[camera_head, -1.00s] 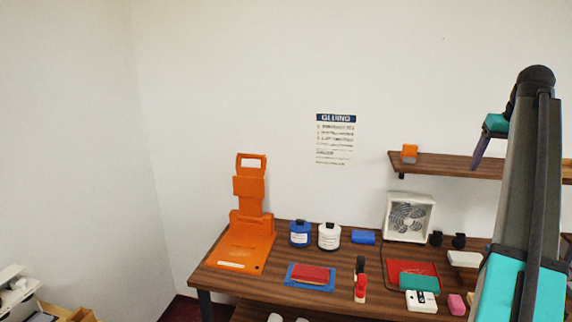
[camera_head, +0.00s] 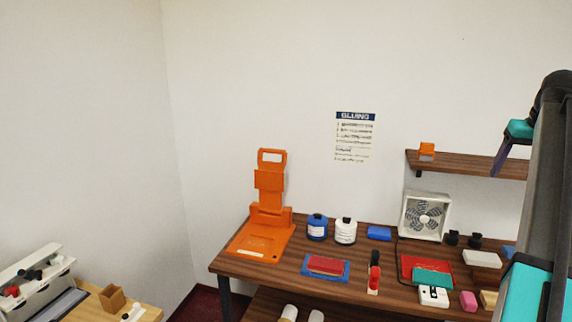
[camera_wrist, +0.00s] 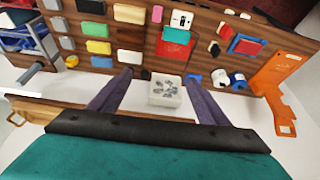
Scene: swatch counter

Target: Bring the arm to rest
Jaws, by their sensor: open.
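My gripper (camera_wrist: 158,92) shows in the wrist view as two dark purple fingers spread wide apart with nothing between them; a white box fan (camera_wrist: 165,90) shows beyond, in the gap. In the head view my arm rises along the right edge, and one purple finger of the gripper (camera_head: 503,155) hangs from its top in front of the wall shelf (camera_head: 470,163). The other finger is hidden there. The gripper is held above the wooden table (camera_head: 290,280) and touches nothing that I can see.
On the table stand an orange press-like stand (camera_head: 268,205), a blue jar (camera_head: 317,228), a white jar (camera_head: 345,231), the fan (camera_head: 424,216), a red tray (camera_head: 408,265) and several coloured blocks. A poster (camera_head: 355,137) hangs on the wall. A second bench (camera_head: 148,312) is at lower left.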

